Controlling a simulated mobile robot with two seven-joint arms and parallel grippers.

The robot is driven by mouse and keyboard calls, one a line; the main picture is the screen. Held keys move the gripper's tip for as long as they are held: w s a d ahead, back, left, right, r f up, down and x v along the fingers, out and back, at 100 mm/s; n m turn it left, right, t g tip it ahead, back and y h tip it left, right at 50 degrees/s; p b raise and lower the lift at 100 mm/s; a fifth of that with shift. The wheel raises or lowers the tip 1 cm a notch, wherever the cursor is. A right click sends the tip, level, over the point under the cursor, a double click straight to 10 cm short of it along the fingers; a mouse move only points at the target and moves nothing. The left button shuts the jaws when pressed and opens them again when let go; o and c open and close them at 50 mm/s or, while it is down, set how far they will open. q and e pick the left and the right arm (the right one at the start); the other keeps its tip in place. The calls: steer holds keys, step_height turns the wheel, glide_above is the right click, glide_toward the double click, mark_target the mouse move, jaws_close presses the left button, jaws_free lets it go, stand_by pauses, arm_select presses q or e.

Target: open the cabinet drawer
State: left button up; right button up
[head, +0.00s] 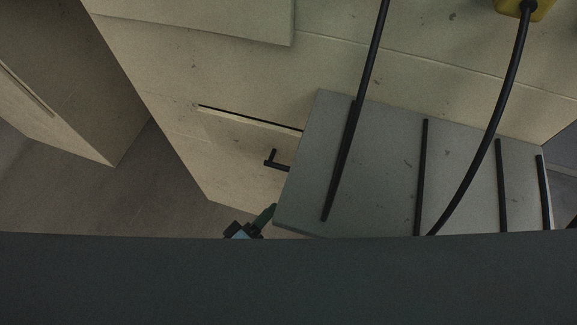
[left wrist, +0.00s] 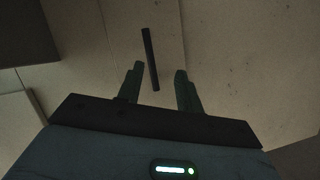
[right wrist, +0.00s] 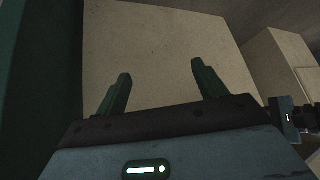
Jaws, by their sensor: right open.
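The beige cabinet (head: 165,92) has a drawer (head: 225,133) with a dark gap along its top edge; I cannot tell how far it stands out. Its black bar handle (head: 276,163) also shows in the left wrist view (left wrist: 149,50). My left gripper (head: 268,214) is just below the handle in the head view. In the left wrist view its open fingers (left wrist: 158,70) lie on either side of the handle's near end, closer on the left; contact cannot be told. My right gripper (right wrist: 160,76) is open and empty, facing a plain beige panel (right wrist: 160,45).
A grey slab with black strips (head: 390,165) covers the cabinet front right of the handle. Black cables (head: 510,85) hang across it, one from a yellow part (head: 522,8). Another beige cabinet (head: 75,90) stands left, with open floor (head: 150,180) between.

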mark_target(288, 168)
arm_select(q)
steer(key=shift+w+d+r+n+t+h+b, duration=0.25)
steer(key=shift+w+d+n, duration=0.5)
steer(key=shift+w, duration=1.3)
steer(key=shift+w+d+f+n+h+b, duration=0.2)
steer(key=shift+w+d+n+h+b, duration=0.2)
steer(key=shift+w+d, duration=1.15)
steer(key=shift+w+d+r+n+t+h+b, duration=0.15)
steer(key=shift+w+d+n+h+b, duration=0.3)
steer(key=shift+w, duration=2.05)
arm_select(e)
steer(key=shift+s+a+f+g, duration=0.15)
steer(key=shift+s+f, duration=0.15)
steer(key=shift+f, duration=0.4)
steer(key=shift+s+f+g, duration=0.15)
steer(key=shift+s+f, duration=0.15)
steer(key=shift+f, duration=0.35)
arm_select(q)
steer(key=shift+f, duration=0.1)
jaws_close()
arm_select(e)
steer(key=shift+w, duration=0.1)
